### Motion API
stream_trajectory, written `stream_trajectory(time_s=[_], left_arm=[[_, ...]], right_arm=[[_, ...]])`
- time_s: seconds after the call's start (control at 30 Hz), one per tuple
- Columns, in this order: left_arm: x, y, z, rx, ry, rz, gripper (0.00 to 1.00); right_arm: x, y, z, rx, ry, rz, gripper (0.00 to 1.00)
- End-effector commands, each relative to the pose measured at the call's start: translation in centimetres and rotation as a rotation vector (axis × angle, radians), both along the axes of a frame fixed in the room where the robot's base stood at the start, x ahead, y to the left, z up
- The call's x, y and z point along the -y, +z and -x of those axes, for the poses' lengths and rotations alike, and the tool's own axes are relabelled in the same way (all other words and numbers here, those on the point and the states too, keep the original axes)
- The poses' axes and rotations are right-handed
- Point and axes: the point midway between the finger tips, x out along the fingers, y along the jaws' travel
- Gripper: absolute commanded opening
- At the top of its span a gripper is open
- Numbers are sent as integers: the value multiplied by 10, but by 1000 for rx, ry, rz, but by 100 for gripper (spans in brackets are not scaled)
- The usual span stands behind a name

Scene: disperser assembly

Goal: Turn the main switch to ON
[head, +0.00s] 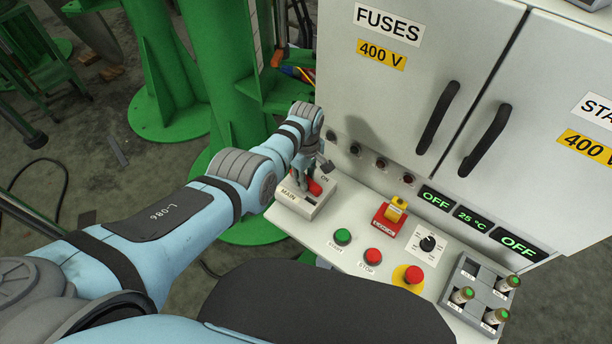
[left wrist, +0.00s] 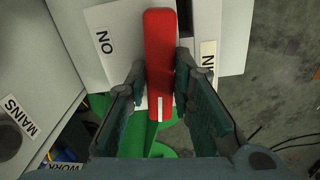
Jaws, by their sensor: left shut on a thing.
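The main switch has a red handle (head: 314,187) on a pale base plate (head: 322,208) at the left end of the control panel, marked MAIN and ON. In the left wrist view the red handle (left wrist: 160,45) runs upright through the middle, with a white stripe near its lower end. The ON label (left wrist: 103,42) lies left of it. My left gripper (head: 307,178) reaches down over the switch. In the left wrist view its fingers (left wrist: 161,82) are closed on both sides of the handle. The gripper hides part of the switch in the head view. My right gripper is not in view.
Right of the switch are a green button (head: 343,236), a red STOP button (head: 373,255), a yellow-and-red key part (head: 392,214), a black knob (head: 428,243) and a red emergency button (head: 413,275). Displays (head: 437,199) read OFF. A cabinet (head: 400,90) rises behind.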

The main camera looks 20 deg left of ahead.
Motion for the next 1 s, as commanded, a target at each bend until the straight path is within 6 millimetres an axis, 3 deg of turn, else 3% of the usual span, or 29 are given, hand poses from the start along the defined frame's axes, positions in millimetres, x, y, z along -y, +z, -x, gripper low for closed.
stream_trajectory(time_s=[1.0], left_arm=[[0,0,1,-1,-935,2,0]], right_arm=[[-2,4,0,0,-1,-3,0]])
